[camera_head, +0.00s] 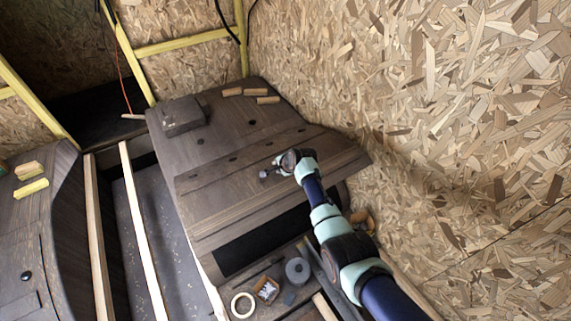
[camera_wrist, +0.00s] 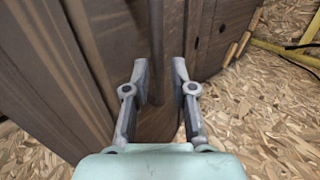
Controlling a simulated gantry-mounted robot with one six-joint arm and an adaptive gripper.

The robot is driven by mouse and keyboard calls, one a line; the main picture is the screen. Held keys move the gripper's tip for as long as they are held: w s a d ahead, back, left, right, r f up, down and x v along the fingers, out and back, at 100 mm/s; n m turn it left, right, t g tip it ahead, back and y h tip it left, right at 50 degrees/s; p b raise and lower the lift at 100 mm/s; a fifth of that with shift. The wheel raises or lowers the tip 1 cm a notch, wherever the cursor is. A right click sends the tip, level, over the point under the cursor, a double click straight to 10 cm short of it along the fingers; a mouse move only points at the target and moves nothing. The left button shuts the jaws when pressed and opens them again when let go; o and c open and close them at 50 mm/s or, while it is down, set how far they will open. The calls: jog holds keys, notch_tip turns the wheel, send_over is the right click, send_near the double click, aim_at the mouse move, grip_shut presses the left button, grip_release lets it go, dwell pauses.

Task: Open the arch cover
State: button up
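The arch cover (camera_head: 225,185) is a dark wood-grain panel on the wheel arch, with a row of small dark holes along its far side. A long black gap (camera_head: 265,235) shows below its near edge. Dark wood panels (camera_wrist: 55,60) fill the left of that view.
A dark box (camera_head: 183,115) and several small wood blocks (camera_head: 232,92) lie on the arch's far part. A tape roll (camera_head: 242,305), a grey spool (camera_head: 297,270) and a small jar (camera_head: 267,289) sit in front. A chipboard wall (camera_head: 430,100) stands close on the right.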

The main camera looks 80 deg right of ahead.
jog(key=v, duration=0.9)
jog(key=shift+r, duration=0.1)
jog(key=w+a+r+n+t, duration=0.1)
jog(key=w+a+r+n, duration=0.1)
jog(key=w+a+n, duration=0.35)
jog(key=w+a+r+n+t, duration=0.1)
jog(key=w+a+r+n, duration=0.1)
jog(key=w+a, duration=0.65)
jog(key=w+a+r+n+t+y, duration=0.1)
jog(key=w+a+r+n, duration=0.15)
jog(key=a, duration=0.45)
jog(key=w+a+r+n+t, duration=0.1)
jog(key=w+a+n, duration=0.25)
jog(key=a, duration=0.25)
jog(key=w+a+r+n+t+y, duration=0.1)
jog(key=w+a+r+n, duration=0.15)
jog(key=a, duration=0.45)
jog(key=s+a+r+n+t+y, duration=0.2)
jog(key=s+a+r+n, duration=0.3)
jog(key=a, duration=0.8)
jog(key=s+a+r+n+t+y, duration=0.1)
jog(key=a+r+n+y, duration=0.1)
jog(key=a+n, duration=0.85)
notch_tip(320, 180, up, 12)
jog(key=a+m+p, duration=0.1)
jog(key=m+p, duration=0.2)
jog(key=p, duration=0.9)
jog(key=shift+w, duration=0.45)
